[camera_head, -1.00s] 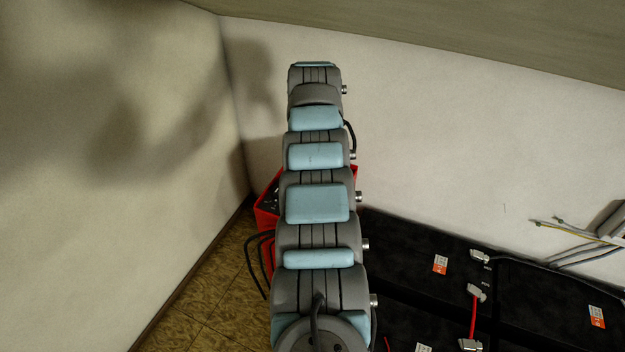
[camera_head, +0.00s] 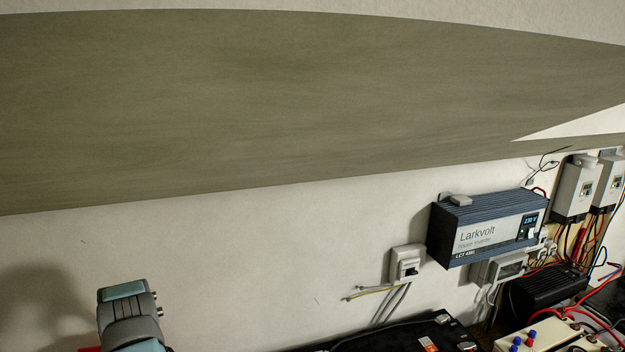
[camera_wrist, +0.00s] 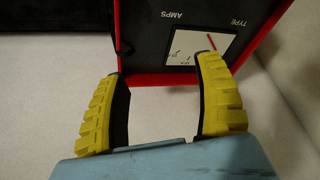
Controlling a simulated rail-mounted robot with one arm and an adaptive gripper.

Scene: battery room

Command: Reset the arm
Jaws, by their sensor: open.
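My gripper (camera_wrist: 162,98) shows in the wrist view, with two yellow-and-black fingers standing apart and nothing between them. Beyond the fingertips is a red-edged black meter (camera_wrist: 160,25) with a white dial, a red needle and the words TYPE and AMPS. The fingertips overlap its lower edge in the picture; I cannot tell whether they touch it. In the head view only part of my arm (camera_head: 128,315) shows at the lower left, and the gripper is out of sight.
A Larkvolt power inverter (camera_head: 487,228) hangs on the wall at right. A grey switch box (camera_head: 407,262) with loose cables is beside it. Grey boxes (camera_head: 576,188), a black unit (camera_head: 545,297) and batteries (camera_head: 550,338) with red cables crowd the right. The wall at left is clear.

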